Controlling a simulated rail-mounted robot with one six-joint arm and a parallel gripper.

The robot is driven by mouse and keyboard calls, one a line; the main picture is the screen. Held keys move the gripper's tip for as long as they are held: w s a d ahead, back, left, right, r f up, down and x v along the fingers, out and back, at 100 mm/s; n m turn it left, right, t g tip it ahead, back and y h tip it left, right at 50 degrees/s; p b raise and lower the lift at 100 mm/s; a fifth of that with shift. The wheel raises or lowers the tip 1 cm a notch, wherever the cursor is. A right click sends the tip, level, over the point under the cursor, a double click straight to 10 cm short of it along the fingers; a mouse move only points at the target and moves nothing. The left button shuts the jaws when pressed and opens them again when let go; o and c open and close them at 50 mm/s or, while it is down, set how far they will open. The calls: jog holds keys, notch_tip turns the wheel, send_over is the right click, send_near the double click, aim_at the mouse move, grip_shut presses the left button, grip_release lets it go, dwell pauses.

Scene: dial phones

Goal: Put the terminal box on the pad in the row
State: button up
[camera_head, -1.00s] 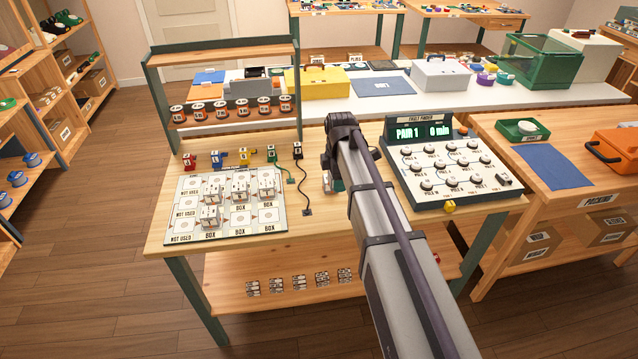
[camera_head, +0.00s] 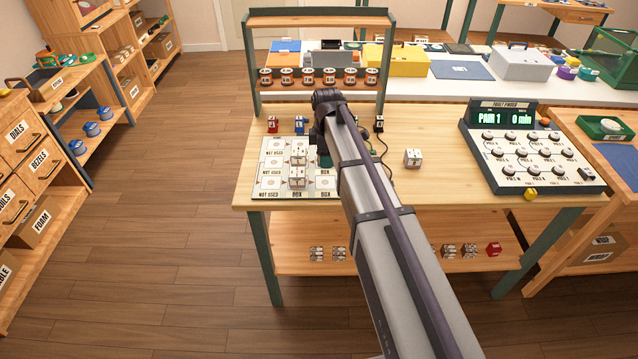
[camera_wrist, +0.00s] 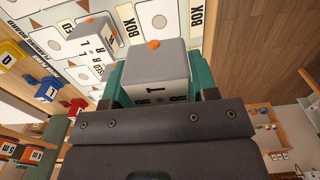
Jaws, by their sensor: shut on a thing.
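My gripper (camera_head: 325,158) is over the right part of the planning board (camera_head: 268,180) on the bench. In the wrist view its teal fingers are shut on a pale terminal box (camera_wrist: 160,78) with an orange button and black letters. In the head view my arm hides the held box and the board's right columns. Two similar boxes (camera_head: 298,155) (camera_head: 297,177) stand on the board's middle column. Another (camera_wrist: 94,45) shows left of the held box in the wrist view. Round pads with BOX labels (camera_wrist: 196,16) lie close by; whether the held box touches one, I cannot tell.
Another white box (camera_head: 413,158) stands on bare bench right of my arm. The fault finder panel (camera_head: 530,150) is farther right. Coloured plugs, including a red one (camera_head: 272,124) and a blue one (camera_head: 300,126), line the board's back edge. A shelf of spools (camera_head: 318,77) rises behind.

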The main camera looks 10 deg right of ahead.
aim_at(325, 182)
notch_tip(325, 182, down, 9)
jog(key=b, duration=0.7)
jog(key=shift+r, duration=0.25)
jog(key=shift+f, duration=0.25)
jog(key=o, duration=0.9)
jog(key=shift+r, duration=0.1)
jog(key=shift+o, duration=0.2)
